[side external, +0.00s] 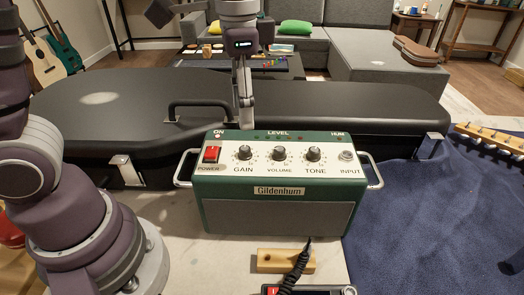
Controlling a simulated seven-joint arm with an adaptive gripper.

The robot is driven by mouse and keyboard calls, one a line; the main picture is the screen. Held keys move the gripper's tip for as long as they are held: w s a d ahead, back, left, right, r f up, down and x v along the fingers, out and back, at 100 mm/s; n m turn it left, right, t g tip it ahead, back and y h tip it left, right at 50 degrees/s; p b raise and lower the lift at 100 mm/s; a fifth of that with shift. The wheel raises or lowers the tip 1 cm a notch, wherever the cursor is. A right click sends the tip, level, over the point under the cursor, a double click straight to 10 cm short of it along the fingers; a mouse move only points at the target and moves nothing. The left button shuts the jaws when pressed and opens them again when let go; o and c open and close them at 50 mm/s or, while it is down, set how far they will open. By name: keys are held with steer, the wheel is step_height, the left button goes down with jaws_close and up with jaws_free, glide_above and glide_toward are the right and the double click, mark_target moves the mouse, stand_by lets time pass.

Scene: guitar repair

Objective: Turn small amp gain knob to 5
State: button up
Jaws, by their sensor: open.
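The small green amp (277,192) stands on the pale bench, its sloped white control panel facing the camera. The gain knob (245,153) is the leftmost of three black knobs, beside the red power switch (211,154). The volume knob (279,154) and tone knob (313,154) sit to its right. The gain pointer's setting is too small to read. My gripper (245,124) points down at the amp's back edge, above and behind the gain knob in the picture. It looks empty, and no contact with the knob is visible. Its fingers appear narrow from this side.
A black guitar case (120,110) with a handle lies behind the amp. Metal handles flank the amp. A wooden block (284,262), a black coiled cable (296,268) and a dark device (310,290) lie in front. A blue cloth (430,225) and guitar neck (490,136) are right.

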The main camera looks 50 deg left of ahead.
mark_target(244, 148)
step_height(244, 148, up, 6)
steer(key=shift+f, duration=0.1)
steer(key=s+a+f+n+t, duration=0.5)
steer(key=s, duration=0.1)
steer(key=shift+s+a+f+n, duration=0.15)
steer(key=shift+s+f+n, duration=0.15)
steer(key=shift+f, duration=0.05)
steer(key=shift+o, duration=1)
steer(key=shift+d+f, duration=0.2)
steer(key=shift+f, duration=0.05)
steer(key=o, duration=0.4)
steer(key=d+m+h, duration=0.1)
steer(key=d, duration=0.1)
steer(key=d+m+g, duration=0.1)
steer(key=d, duration=0.2)
steer(key=d+m+h, duration=0.1)
steer(key=d, duration=0.1)
steer(key=shift+w+d+r+m+g+h, duration=0.15)
steer(key=shift+d+r+m+g+h, duration=0.15)
steer(key=shift+r+m+g, duration=0.1)
steer(key=o, duration=0.4)
steer(key=s+d+m+g, duration=0.2)
steer(key=d+m+g, duration=0.1)
steer(key=d, duration=0.3)
steer(key=shift+s+d+m+h, duration=0.15)
steer(key=shift+d+m+h, duration=0.2)
steer(key=shift+m, duration=0.35)
steer(key=x, duration=1)
